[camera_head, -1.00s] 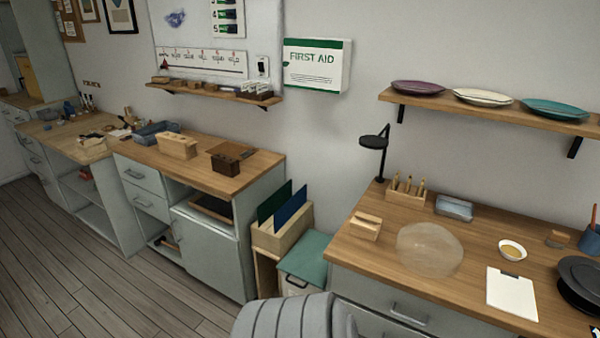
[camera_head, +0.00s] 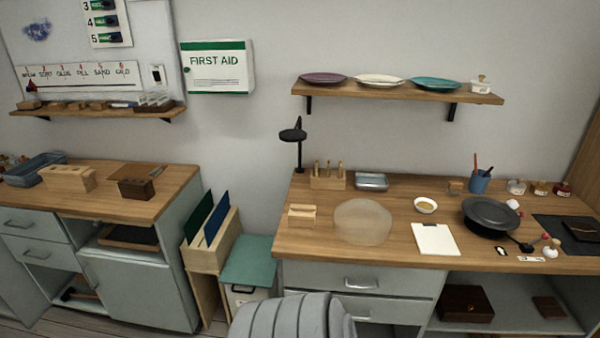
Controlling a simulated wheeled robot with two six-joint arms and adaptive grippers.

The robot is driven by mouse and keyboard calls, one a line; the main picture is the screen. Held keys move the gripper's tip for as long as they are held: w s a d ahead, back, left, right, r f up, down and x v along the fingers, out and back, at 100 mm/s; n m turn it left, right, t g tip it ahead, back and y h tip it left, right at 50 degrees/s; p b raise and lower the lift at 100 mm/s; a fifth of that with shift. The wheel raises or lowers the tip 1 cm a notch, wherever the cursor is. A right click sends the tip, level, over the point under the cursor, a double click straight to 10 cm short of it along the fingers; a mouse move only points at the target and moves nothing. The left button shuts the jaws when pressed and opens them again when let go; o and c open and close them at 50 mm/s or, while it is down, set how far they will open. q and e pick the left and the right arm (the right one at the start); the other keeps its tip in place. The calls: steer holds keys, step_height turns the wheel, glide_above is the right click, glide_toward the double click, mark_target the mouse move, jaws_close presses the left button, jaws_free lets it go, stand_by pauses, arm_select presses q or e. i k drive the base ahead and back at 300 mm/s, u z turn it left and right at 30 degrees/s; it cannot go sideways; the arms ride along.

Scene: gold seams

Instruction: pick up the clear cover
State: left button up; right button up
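A pale, see-through round cover (camera_head: 362,222), like a low dome or disc, sits on the right wooden workbench (camera_head: 300,245), left of a white clipboard. A small box with a clear-looking top (camera_head: 372,181) stands behind it near the wall; I cannot tell whether its lid is separate. Neither of my grippers is in view. A grey ribbed part, apparently of my own body, shows at the bottom centre.
A bin with a green lid (camera_head: 248,262) stands left of the bench.

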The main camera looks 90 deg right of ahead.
mark_target(358, 221)
steer(key=z, duration=2.35)
